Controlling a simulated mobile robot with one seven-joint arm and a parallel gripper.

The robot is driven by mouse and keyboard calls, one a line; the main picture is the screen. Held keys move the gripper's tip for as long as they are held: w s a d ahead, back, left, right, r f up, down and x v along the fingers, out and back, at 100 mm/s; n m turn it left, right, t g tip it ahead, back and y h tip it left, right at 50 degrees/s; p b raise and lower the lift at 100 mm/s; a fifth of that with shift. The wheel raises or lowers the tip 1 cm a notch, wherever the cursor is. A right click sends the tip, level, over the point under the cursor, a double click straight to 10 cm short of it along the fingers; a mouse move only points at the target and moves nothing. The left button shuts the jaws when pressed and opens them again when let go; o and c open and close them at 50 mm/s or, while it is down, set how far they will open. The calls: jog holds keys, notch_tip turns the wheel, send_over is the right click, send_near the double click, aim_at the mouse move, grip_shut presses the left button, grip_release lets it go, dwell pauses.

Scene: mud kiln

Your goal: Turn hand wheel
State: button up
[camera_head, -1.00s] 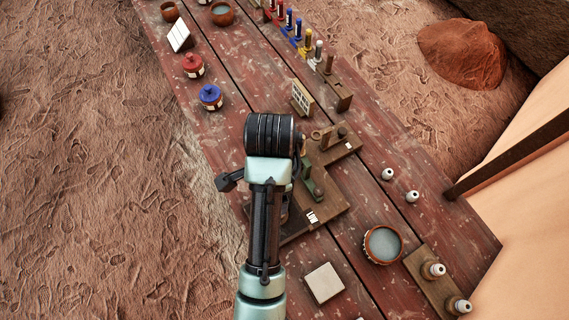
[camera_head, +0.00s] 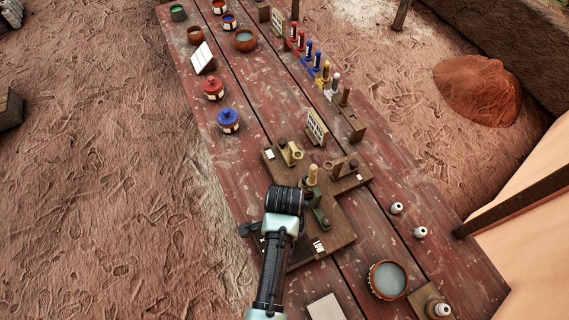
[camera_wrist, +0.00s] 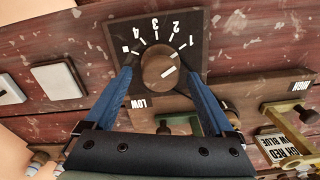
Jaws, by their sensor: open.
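A round brown knob (camera_wrist: 152,66) with a white line sits on a dark square dial plate (camera_wrist: 125,30) in the wrist view. The white line points up and right, towards the 1. My gripper (camera_wrist: 161,76) is open, with one blue finger on each side of the knob; I cannot tell whether they touch it. In the head view my wrist hides the knob. A brown cross-shaped board (camera_head: 338,233) lies there, with a green piece (camera_head: 321,217) and a pale upright peg (camera_head: 313,174).
Labelled stations "LOW" (camera_wrist: 138,103) and "HIGH" (camera_wrist: 303,86) lie close by. A blue-lidded pot (camera_head: 228,121), a red-lidded pot (camera_head: 213,88) and a bowl (camera_head: 388,279) stand on the red plank table. Coloured pegs line its far right edge.

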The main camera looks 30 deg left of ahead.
jog(key=shift+f, duration=0.15)
jog(key=c, duration=1.4)
jog(key=shift+n+p, duration=0.3)
jog(key=shift+n, duration=0.1)
jog(key=n+p, duration=0.2)
jog(key=n, duration=0.2)
jog(key=shift+n, duration=0.4)
jog(key=n+p, duration=0.2)
jog(key=n, duration=0.4)
jog(key=n+p, duration=0.1)
jog(key=n, duration=0.5)
jog(key=shift+a+n, duration=0.1)
jog(key=shift+n, duration=0.3)
jog(key=n+p, duration=0.1)
jog(key=n, duration=0.5)
